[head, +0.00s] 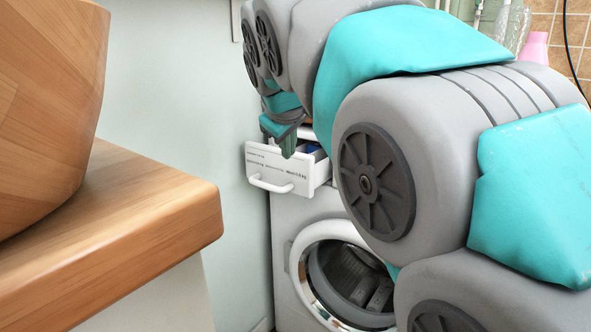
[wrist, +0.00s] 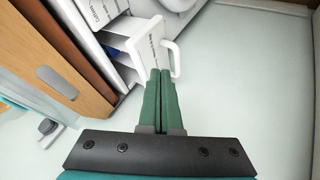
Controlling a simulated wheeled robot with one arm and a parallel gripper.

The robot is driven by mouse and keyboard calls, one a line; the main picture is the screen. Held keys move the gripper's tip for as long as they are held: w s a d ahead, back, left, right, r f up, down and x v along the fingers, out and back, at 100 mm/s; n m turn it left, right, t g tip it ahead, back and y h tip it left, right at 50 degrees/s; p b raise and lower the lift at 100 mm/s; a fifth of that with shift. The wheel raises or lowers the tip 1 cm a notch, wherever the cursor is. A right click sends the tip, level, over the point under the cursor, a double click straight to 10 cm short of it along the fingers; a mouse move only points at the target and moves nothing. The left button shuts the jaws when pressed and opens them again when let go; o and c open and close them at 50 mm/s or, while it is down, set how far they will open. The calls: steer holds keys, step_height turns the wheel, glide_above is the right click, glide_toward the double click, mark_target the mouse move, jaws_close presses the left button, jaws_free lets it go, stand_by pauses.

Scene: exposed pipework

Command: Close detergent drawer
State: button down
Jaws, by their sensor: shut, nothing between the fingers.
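The white detergent drawer (head: 278,170) is pulled out from the upper left of the washing machine (head: 288,222) in the head view. It has a white bar handle on its front. In the wrist view the open drawer (wrist: 146,50) shows at the top, with its handle (wrist: 176,60) to the right. My gripper (head: 289,150) has green fingers, shut and empty. In the head view it is over the drawer's top front edge. In the wrist view its fingertips (wrist: 160,72) are at the drawer front, beside the handle; whether they touch cannot be told.
A wooden counter (head: 150,200) with a rounded corner stands at the near left, bearing a large wooden object (head: 45,110). A pale wall (head: 170,90) runs close to the drawer's left. A pink bottle (head: 536,48) is at the back right. The machine's round door (head: 345,275) appears shut.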

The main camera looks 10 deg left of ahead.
mark_target(296, 181)
steer(key=shift+g, duration=0.6)
steer(key=x, duration=1.1)
steer(key=shift+d+f, duration=0.15)
steer(key=shift+d, duration=0.15)
steer(key=shift+w+d, duration=0.3)
steer(key=shift+w, duration=0.25)
steer(key=shift+w+d+r, duration=0.15)
steer(key=shift+w+r, duration=0.05)
steer(key=shift+w, duration=0.2)
steer(key=w+d+p, duration=0.1)
steer(key=w, duration=0.1)
steer(key=w+d+p, duration=0.1)
steer(key=w, duration=0.2)
steer(key=w+d+p, duration=0.1)
steer(key=w+p, duration=0.1)
steer(key=w, duration=0.1)
steer(key=shift+w+d+f, duration=0.1)
steer(key=shift+w+d, duration=0.05)
steer(key=shift+d, duration=0.05)
